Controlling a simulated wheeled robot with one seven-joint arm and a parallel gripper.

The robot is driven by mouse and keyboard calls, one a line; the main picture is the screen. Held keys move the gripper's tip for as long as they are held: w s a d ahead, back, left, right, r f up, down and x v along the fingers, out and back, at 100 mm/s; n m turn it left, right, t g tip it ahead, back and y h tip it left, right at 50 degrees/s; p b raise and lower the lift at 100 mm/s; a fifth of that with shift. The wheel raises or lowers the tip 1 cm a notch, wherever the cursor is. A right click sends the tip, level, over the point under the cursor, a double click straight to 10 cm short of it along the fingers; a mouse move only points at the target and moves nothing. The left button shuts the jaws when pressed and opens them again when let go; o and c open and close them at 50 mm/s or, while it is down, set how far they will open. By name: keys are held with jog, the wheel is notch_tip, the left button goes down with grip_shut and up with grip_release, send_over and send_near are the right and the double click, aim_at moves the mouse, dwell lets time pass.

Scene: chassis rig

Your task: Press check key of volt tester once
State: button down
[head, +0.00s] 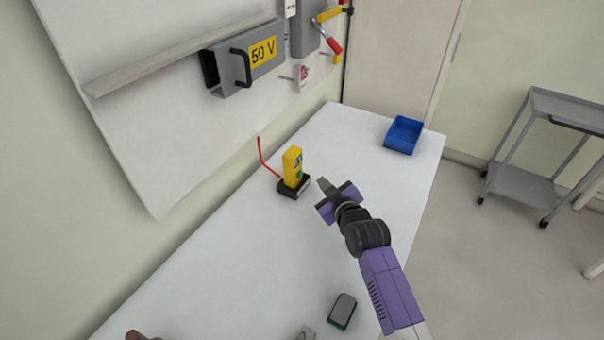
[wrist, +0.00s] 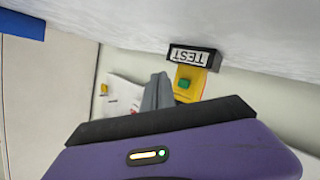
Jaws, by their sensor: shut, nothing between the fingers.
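The volt tester (head: 292,167) is a yellow upright box in a black base (head: 293,188) on the white table. A red lead rises behind it. Its green check key (head: 299,175) faces my gripper. In the wrist view the yellow tester (wrist: 189,82), the green key (wrist: 184,84) and the base with a "TEST" label (wrist: 191,56) appear upside down. My gripper (head: 323,183) is shut and empty, a short way to the right of the tester, with a gap between them. Its shut fingers (wrist: 157,92) show in the wrist view beside the key, partly covering what lies behind.
A blue bin (head: 403,135) stands at the table's far right corner. A grey-green block (head: 342,311) lies near the front. A wall panel with a "50 V" box (head: 247,62) hangs behind the table. A grey cart (head: 540,150) stands on the floor at right.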

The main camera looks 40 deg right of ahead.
jog(key=shift+s+d, duration=0.3)
jog(key=shift+s, duration=0.6)
jog(key=shift+d+r+m, duration=0.1)
jog(key=shift+r+m, duration=0.1)
jog(key=shift+m, duration=0.1)
notch_tip(320, 180, up, 4)
jog(key=r+m+t+h, duration=0.1)
jog(key=s+a+r+y, duration=0.1)
jog(key=s+a+y, duration=0.1)
jog(key=s+a, duration=0.6)
jog(key=s+a+r+y, duration=0.1)
jog(key=s+a, duration=0.7)
jog(key=s, duration=0.9)
jog(key=s+a+r+y, duration=0.2)
jog(key=s+a+y, duration=0.1)
jog(key=s+a, duration=0.6)
jog(key=s, duration=0.4)
